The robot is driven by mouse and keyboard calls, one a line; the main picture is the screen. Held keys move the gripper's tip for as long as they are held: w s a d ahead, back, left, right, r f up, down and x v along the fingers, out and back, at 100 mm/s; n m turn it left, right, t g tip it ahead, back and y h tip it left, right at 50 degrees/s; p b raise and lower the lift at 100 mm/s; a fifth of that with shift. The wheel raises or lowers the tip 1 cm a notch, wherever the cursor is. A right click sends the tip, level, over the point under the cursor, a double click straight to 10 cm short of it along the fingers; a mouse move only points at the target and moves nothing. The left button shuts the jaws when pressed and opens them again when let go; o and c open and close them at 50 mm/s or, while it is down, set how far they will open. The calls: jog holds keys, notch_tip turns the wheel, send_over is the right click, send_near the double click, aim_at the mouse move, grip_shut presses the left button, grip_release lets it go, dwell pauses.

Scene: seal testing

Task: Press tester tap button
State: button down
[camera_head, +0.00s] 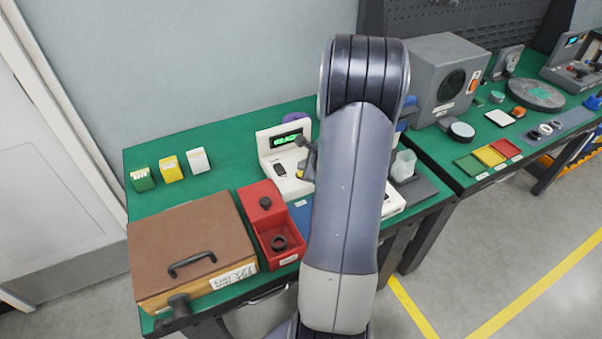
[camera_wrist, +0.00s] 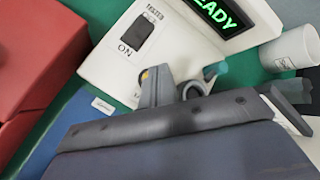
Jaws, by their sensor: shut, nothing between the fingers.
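The white tester (camera_head: 281,151) stands on the green bench, left of my arm. Its green display reads READY in the wrist view (camera_wrist: 222,10). A dark rocker switch (camera_wrist: 143,33) labelled TESTER and ON is on its sloped face. My gripper (camera_wrist: 158,84) is shut and empty, low over the tester's front panel. In the head view my gripper (camera_head: 309,160) is partly hidden by my arm. A small yellow patch (camera_wrist: 145,74) shows beside the fingertips, perhaps the tap button; the rest is hidden. I cannot tell whether the fingers touch it.
A red bin (camera_head: 265,203) holding dark rings and a brown lidded box (camera_head: 187,247) stand to the left. A blue mat (camera_wrist: 62,130) lies beside the tester. A whitish cup (camera_wrist: 290,49) stands to the right. Green, yellow and white boxes (camera_head: 171,168) stand at the back left.

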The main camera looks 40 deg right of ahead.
jog(key=shift+f, duration=0.15)
jog(key=shift+f+b, duration=0.25)
jog(key=shift+b, duration=0.35)
jog(key=shift+f+b, duration=0.4)
jog(key=shift+b, duration=0.1)
dwell(0.3)
jog(key=shift+r, duration=0.15)
jog(key=shift+r+p, duration=0.55)
jog(key=shift+r, duration=0.15)
jog(key=shift+r+p, duration=1.9)
jog(key=shift+r, duration=0.6)
